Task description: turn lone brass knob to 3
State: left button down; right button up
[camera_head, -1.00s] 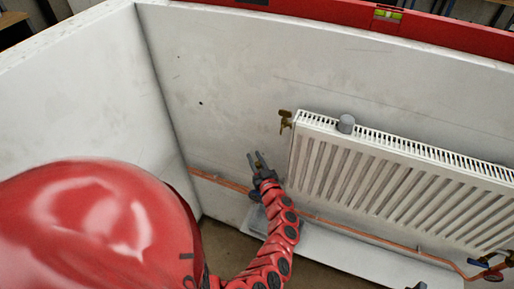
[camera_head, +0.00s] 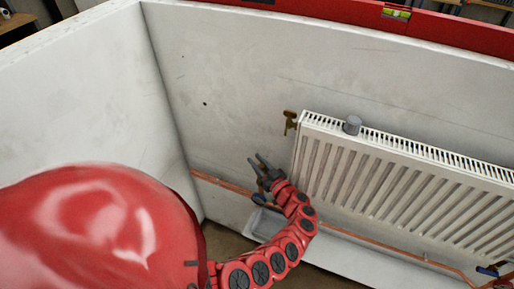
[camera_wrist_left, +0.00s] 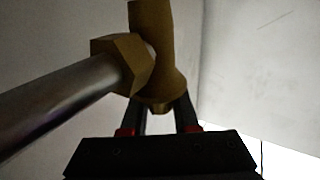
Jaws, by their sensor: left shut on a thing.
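My left gripper (camera_head: 260,162) is by the wall, just left of the radiator's (camera_head: 400,185) lower left side. In the left wrist view its two dark fingers (camera_wrist_left: 163,112) close around the lower flared end of a brass piece, which I take as the brass knob (camera_wrist_left: 158,75). The fingertips are partly hidden behind it. A brass hex nut (camera_wrist_left: 118,62) and a grey pipe (camera_wrist_left: 55,108) join it from the left. No number marks can be read.
A copper pipe (camera_head: 222,181) runs low along the wall. A grey tray (camera_head: 264,224) lies below. The wall at left is bare.

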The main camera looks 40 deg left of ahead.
pick_arm(q)
jog(key=shift+f, duration=0.15)
jog(key=c, duration=0.7)
grip_release()
jog(key=shift+a, duration=0.1)
jog(key=shift+r, duration=0.2)
jog(key=s+d+r+b, duration=0.1)
jog(key=s+d, duration=0.2)
jog(key=s, duration=0.1)
jog(key=s+d+r, duration=0.2)
jog(key=s+d, duration=0.1)
jog(key=s, duration=0.2)
jog(key=s+d+r+b, duration=0.1)
jog(key=s+d, duration=0.2)
jog(key=s, duration=0.1)
jog(key=shift+s+r+b, duration=0.2)
jog(key=shift+r+b, duration=0.1)
jog(key=shift+a, duration=0.1)
